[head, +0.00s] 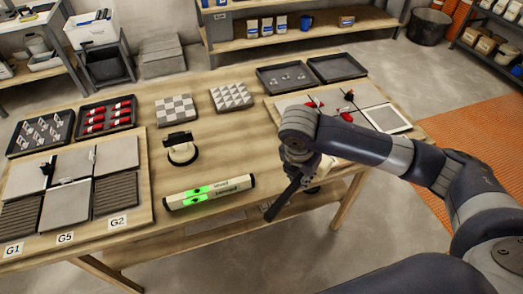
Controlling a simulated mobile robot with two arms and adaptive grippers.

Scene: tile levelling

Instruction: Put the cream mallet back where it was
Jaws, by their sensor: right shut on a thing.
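My right gripper (283,198) is at the front edge of the wooden table (240,135), pointing down and to the left. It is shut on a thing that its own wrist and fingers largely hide. A pale cream piece (324,166) shows just right of the gripper; I take it for the cream mallet's head, though its outline is unclear. My left gripper is out of view.
A level with green lights (208,191) lies left of the gripper, near a black-handled suction cup (182,149). Tiled boards stand at left (140,215) and right (408,134). Behind are a tray of red pieces (80,122) and black trays (337,67).

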